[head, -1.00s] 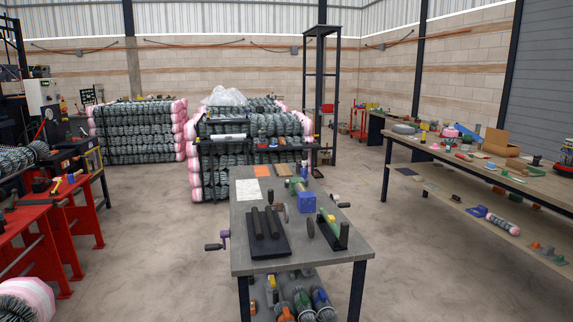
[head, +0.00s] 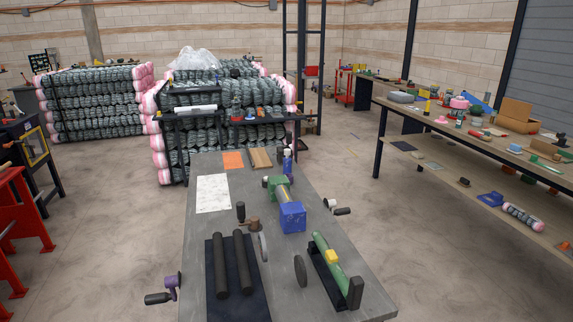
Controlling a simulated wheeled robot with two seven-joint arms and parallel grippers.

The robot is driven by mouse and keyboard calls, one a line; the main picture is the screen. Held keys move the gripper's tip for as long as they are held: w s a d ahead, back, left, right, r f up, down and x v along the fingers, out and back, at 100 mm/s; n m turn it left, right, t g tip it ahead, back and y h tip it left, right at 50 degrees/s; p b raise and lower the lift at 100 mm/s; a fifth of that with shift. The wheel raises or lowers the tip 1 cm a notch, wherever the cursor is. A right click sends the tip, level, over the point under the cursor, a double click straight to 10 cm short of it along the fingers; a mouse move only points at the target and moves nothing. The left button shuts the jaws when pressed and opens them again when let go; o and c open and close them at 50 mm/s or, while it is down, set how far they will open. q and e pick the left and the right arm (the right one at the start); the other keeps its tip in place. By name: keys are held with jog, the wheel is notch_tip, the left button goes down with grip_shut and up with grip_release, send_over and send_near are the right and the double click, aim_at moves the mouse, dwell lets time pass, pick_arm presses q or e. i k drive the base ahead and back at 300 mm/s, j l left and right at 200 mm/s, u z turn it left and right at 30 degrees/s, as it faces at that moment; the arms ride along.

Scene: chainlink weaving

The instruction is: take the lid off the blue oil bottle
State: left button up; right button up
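A small, slim blue bottle (head: 288,162) stands upright near the far right edge of the grey worktable (head: 215,222), just behind a green block. It is small in the head view, and I cannot make out its lid clearly. Neither of my grippers is in view.
On the table are a blue block (head: 292,217), a green block (head: 278,183), dark rollers on a black plate (head: 262,303), a green bar in a black holder (head: 328,262), and a white sheet (head: 213,193). Cranks stick out at both sides. Open floor (head: 105,240) lies left.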

aim_at(288, 160)
jog(key=z, duration=0.25)
jog(key=i+l+z, duration=0.2)
jog(key=l, duration=0.2)
jog(key=l+z, duration=0.2)
jog(key=l, duration=0.2)
jog(key=i+l+z, duration=0.2)
jog(key=l, duration=0.15)
jog(key=i+l+z, duration=0.2)
jog(key=l, duration=0.15)
jog(key=i+l+z, duration=0.35)
jog(key=i+l, duration=0.4)
jog(key=i+u, duration=0.65)
jog(key=i+l+u, duration=0.15)
jog(key=i+u, duration=0.2)
jog(key=i+j+u, duration=0.15)
jog(key=i+u, duration=1.05)
jog(key=i+l+u, duration=0.4)
jog(key=i+u, duration=0.75)
jog(key=i+l+u, duration=0.15)
jog(key=u, duration=0.2)
jog(key=i+l, duration=0.05)
